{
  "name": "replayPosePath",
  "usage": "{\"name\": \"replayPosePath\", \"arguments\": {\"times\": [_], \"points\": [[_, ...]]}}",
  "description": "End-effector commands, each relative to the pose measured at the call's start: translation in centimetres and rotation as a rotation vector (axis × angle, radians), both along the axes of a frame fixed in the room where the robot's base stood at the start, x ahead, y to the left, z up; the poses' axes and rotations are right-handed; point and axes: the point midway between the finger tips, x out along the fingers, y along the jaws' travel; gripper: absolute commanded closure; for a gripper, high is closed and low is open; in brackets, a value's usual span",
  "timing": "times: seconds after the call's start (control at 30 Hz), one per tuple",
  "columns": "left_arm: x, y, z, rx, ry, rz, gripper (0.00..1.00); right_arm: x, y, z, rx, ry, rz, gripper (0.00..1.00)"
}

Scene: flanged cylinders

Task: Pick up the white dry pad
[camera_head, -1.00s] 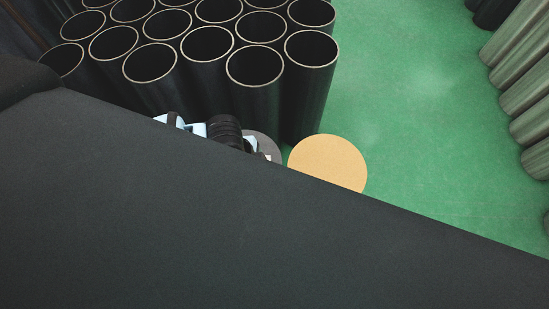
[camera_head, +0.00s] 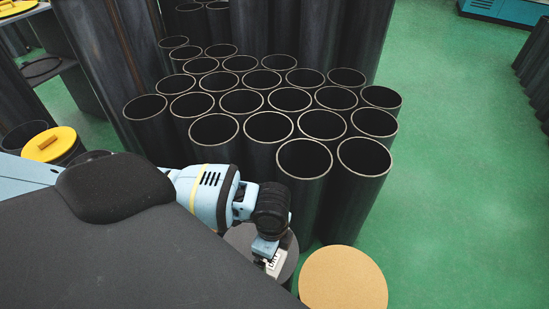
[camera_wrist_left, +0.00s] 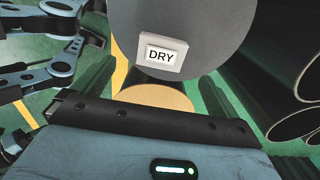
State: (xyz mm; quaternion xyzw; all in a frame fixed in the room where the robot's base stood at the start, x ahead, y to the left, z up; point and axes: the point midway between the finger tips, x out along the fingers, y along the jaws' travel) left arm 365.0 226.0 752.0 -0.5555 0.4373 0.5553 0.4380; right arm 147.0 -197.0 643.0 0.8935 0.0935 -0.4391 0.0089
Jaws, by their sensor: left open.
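The white dry pad (camera_wrist_left: 161,55) is a small white block with a black-framed DRY label. It sits on a grey round surface (camera_wrist_left: 205,22), which also shows in the head view as a grey disc (camera_head: 290,262). In the head view, a white patch with dark marks (camera_head: 273,266) shows on this disc. My right gripper is not identifiable.
A tan round top (camera_head: 343,280) stands right of the grey disc and also shows in the left wrist view (camera_wrist_left: 152,97). Several open black tubes (camera_head: 270,126) stand close behind my left arm. A yellow lid (camera_head: 50,144) is at left. Green floor (camera_head: 460,190) is clear at right.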

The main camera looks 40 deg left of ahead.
Motion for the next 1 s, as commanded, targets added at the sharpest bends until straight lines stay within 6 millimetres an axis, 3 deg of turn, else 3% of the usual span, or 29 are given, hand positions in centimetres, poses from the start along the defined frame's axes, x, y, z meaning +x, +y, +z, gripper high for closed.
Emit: {"name": "replayPosePath", "arguments": {"times": [0.1, 0.37, 0.7, 1.0], "points": [[-0.1, 0.0, -1.5, -0.001, 0.004, 0.001, 0.02, -0.4, 0.2, -0.4, 0.004, 0.010, -0.005, 0.64], [-0.1, 0.1, -2.5, 0.000, 0.003, 0.000, 0.02, -0.5, 0.2, -0.6, 0.003, 0.013, -0.004, 0.64], [0.1, 0.4, -6.6, 0.000, 0.001, -0.001, 0.02, -0.8, 0.1, -1.3, 0.001, 0.023, 0.000, 0.64], [0.2, 0.4, -6.9, -0.001, -0.001, -0.001, 0.03, -0.2, 0.1, -1.1, 0.000, 0.011, 0.001, 0.64]]}}
